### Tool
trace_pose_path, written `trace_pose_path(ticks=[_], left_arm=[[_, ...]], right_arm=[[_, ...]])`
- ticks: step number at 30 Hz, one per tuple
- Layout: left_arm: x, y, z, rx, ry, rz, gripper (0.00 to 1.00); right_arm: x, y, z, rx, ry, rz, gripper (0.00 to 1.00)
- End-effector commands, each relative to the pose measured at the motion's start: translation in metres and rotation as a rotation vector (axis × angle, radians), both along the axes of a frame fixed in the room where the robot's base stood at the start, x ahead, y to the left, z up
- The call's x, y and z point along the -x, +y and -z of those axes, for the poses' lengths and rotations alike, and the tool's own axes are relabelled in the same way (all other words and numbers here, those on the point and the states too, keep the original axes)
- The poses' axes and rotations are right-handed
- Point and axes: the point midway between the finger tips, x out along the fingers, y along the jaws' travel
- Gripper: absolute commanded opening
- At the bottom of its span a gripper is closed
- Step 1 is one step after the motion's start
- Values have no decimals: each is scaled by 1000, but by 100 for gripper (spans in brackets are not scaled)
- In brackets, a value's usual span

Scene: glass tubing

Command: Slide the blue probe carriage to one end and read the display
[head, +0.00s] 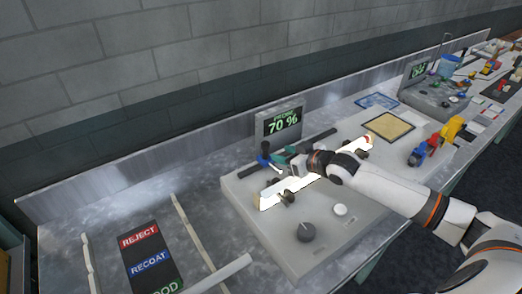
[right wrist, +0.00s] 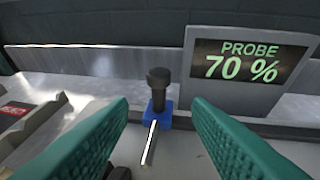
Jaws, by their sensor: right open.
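The blue probe carriage (head: 264,160) sits on a dark rail (head: 319,138) near the rail's left end in the head view. In the right wrist view the carriage (right wrist: 165,119) has an upright black knob and a pale thin rod pointing towards me. The display (head: 282,123) behind the rail reads "PROBE 70 %", clear in the right wrist view (right wrist: 243,66). My right gripper (head: 276,161) is open. Its two teal fingers lie either side of the knob's line of sight, with a visible gap on each side. My left gripper is out of view.
The grey console has a bright white strip (head: 284,190), a dark knob (head: 305,232) and a white button (head: 340,210). A board marked REJECT and RECOAT (head: 148,257) lies left, beside pale rails. Red, blue and yellow objects (head: 436,142) stand right.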

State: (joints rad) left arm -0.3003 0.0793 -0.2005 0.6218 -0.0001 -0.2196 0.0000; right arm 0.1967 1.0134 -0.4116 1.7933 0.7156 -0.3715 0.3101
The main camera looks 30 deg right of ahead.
Motion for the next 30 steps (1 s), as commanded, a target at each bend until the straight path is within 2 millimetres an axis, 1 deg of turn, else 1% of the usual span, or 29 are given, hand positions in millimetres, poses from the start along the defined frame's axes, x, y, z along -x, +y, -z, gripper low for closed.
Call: trace_pose_path(ticks=[1, 2, 5, 9, 15, 21, 28, 30], left_arm=[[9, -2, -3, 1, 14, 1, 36], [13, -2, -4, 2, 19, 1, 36], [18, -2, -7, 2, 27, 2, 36], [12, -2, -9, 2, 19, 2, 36], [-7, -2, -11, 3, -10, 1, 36], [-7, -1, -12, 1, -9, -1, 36], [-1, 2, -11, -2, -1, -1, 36], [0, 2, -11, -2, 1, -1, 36]], right_arm=[[-9, 4, 0, -3, -3, 0, 45], [-15, 6, 1, -4, -3, -1, 45], [-34, 12, 10, -4, -2, 0, 45], [-58, 20, 21, -2, -1, -1, 45], [-81, 27, 33, 0, 0, -2, 45], [-89, 29, 37, 2, 2, -3, 45], [-89, 29, 38, 3, 1, -3, 45], [-89, 29, 38, 3, 1, -3, 33]])
